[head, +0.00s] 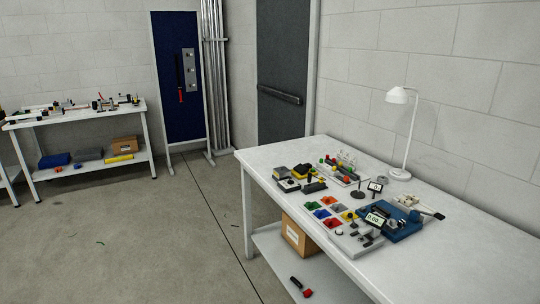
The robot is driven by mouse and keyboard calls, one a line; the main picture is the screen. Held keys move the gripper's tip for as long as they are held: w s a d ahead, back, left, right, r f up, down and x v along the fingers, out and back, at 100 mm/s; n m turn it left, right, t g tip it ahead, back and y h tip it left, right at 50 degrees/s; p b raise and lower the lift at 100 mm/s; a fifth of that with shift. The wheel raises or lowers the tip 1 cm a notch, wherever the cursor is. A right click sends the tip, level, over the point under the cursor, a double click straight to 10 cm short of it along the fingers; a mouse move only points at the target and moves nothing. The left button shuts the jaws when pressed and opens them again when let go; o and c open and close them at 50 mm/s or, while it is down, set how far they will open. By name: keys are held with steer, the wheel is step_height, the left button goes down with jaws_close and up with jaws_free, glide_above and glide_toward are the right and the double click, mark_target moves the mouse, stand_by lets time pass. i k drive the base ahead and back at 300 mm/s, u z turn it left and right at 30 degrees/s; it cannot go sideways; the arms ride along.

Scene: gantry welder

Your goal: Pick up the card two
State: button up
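I cannot pick out card two for certain. A small white card-like sign (375,187) with a dark mark stands upright on the white table (460,260), behind the other small parts. The mark is too small to read. A second small pale panel (375,219) with dark digits stands nearer, beside a blue device (403,224); it looks like a display. My gripper is not in view.
A cardboard box (299,237) sits on the lower shelf. A second bench (75,115) stands far left; open floor (140,235) lies between.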

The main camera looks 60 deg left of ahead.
mark_target(346, 156)
steer(key=u, duration=1.25)
steer(key=i, duration=0.5)
steer(key=u, duration=0.3)
steer(key=k, duration=1.05)
steer(key=u, duration=1.35)
steer(key=i, duration=0.7)
steer(key=u, duration=0.35)
steer(key=i, duration=1.65)
steer(key=z, duration=1)
steer(key=i, duration=0.95)
steer(key=z, duration=0.95)
